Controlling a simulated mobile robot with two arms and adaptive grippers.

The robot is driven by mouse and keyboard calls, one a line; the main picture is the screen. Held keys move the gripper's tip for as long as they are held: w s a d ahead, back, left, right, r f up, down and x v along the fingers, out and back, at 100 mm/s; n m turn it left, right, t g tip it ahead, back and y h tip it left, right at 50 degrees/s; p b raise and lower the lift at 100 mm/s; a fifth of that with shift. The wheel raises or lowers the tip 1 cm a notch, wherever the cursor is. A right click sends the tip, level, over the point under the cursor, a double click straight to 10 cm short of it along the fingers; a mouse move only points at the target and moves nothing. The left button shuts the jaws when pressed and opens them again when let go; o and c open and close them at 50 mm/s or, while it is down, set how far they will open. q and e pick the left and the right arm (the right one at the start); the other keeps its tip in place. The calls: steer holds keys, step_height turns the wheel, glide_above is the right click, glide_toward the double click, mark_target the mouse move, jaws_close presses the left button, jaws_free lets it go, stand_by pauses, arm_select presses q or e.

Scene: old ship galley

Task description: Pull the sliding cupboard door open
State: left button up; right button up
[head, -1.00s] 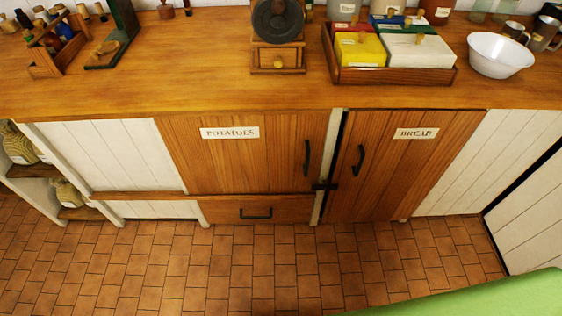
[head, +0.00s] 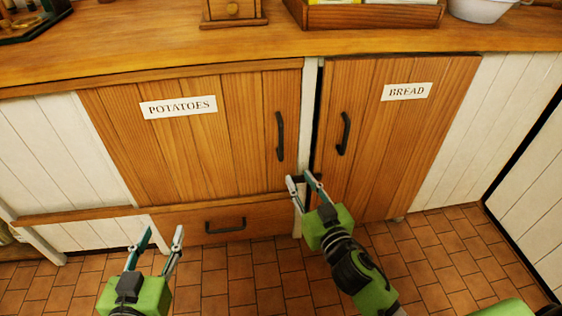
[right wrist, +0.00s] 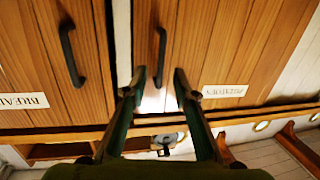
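The wooden POTATOES door (head: 190,140) and the wooden BREAD door (head: 390,135) both look closed, side by side under the counter. The POTATOES door has a black upright handle (head: 280,136) at its right edge; the BREAD door has one (head: 343,133) at its left. My right gripper (head: 300,179) is open and empty, in front of the lower post between the doors. In the right wrist view, upside down, the POTATOES handle (right wrist: 160,57) appears between and beyond the fingertips, apparently untouched. My left gripper (head: 160,236) is open and empty, low, left of the drawer handle.
A drawer (head: 245,222) with a black handle lies under the POTATOES door. The wooden counter (head: 150,45) overhangs above, bearing a wooden tray (head: 370,15) and a white bowl (head: 482,8). The tiled floor (head: 450,260) is clear. White panels flank the doors.

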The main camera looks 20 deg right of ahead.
steer(key=r, duration=0.2)
glide_toward(282, 146)
steer(key=w, duration=0.4)
steer(key=shift+t, duration=0.3)
steer(key=w, duration=0.2)
steer(key=w+b, duration=0.1)
steer(key=w, duration=0.3)
steer(key=shift+a+f+b, duration=0.3)
steer(key=shift+a, duration=0.05)
steer(key=shift+w, duration=0.45)
arm_select(q)
step_height(282, 146, up, 10)
steer(key=d+t+h, duration=0.1)
steer(key=t, duration=0.3)
steer(key=shift+t, duration=0.3)
arm_select(e)
jaws_close()
